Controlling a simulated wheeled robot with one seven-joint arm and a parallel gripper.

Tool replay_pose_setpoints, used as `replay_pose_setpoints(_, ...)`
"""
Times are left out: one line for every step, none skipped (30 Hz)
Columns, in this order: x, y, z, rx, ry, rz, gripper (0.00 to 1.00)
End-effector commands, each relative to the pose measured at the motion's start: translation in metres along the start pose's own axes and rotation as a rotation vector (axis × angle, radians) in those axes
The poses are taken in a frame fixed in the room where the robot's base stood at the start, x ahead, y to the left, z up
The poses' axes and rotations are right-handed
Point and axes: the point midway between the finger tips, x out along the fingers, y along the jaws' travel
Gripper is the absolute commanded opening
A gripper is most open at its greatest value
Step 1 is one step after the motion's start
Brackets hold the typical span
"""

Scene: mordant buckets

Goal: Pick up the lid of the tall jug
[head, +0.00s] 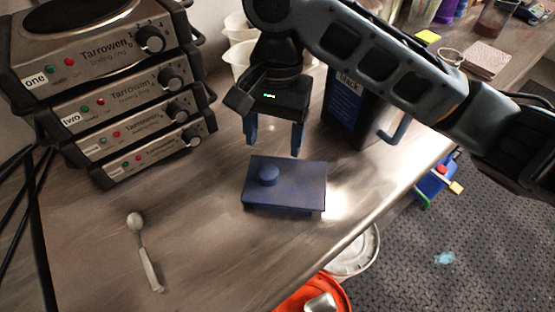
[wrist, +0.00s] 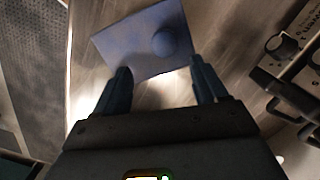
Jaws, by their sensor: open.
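A tall dark jug (head: 345,100) with a blue label and a blue handle (head: 393,130) stands behind my gripper, partly hidden by my arm. Its top is hidden.
A stack of hot plates (head: 120,100) fills the left side. A spoon (head: 144,250) lies on the counter (head: 200,215) at front left. White tubs (head: 240,50) stand behind my gripper. An orange bucket (head: 300,296) and a white one (head: 352,262) are below the counter edge.

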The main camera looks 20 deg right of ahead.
Motion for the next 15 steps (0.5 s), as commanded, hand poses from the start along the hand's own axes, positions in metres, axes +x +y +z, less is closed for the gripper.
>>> replay_pose_setpoints(0.002, 0.001, 0.0, 0.001, 0.0, 0.003, 0.72)
replay_pose_setpoints(0.004, 0.001, 0.0, 0.002, 0.0, 0.003, 0.72)
replay_pose_setpoints(0.007, 0.001, -0.001, 0.002, 0.0, 0.003, 0.72)
replay_pose_setpoints(0.01, 0.001, -0.001, 0.003, 0.0, 0.004, 0.72)
replay_pose_setpoints(0.013, 0.001, -0.001, 0.003, 0.0, 0.005, 0.72)
replay_pose_setpoints(0.018, 0.001, -0.001, 0.003, 0.0, 0.004, 0.72)
replay_pose_setpoints(0.021, 0.001, -0.001, 0.004, 0.001, 0.003, 0.72)
replay_pose_setpoints(0.023, 0.001, -0.001, 0.004, 0.001, 0.004, 0.72)
replay_pose_setpoints(0.027, 0.0, -0.001, 0.003, 0.001, 0.004, 0.72)
replay_pose_setpoints(0.029, 0.0, -0.001, 0.003, 0.001, 0.003, 0.72)
replay_pose_setpoints(0.032, -0.001, -0.001, 0.003, 0.001, 0.003, 0.72)
replay_pose_setpoints(0.037, -0.002, -0.001, 0.003, 0.001, 0.005, 0.72)
replay_pose_setpoints(0.041, -0.002, 0.0, 0.003, 0.001, 0.004, 0.72)
replay_pose_setpoints(0.046, -0.003, 0.0, 0.002, 0.001, 0.005, 0.72)
replay_pose_setpoints(0.052, -0.004, 0.0, 0.002, 0.001, 0.005, 0.72)
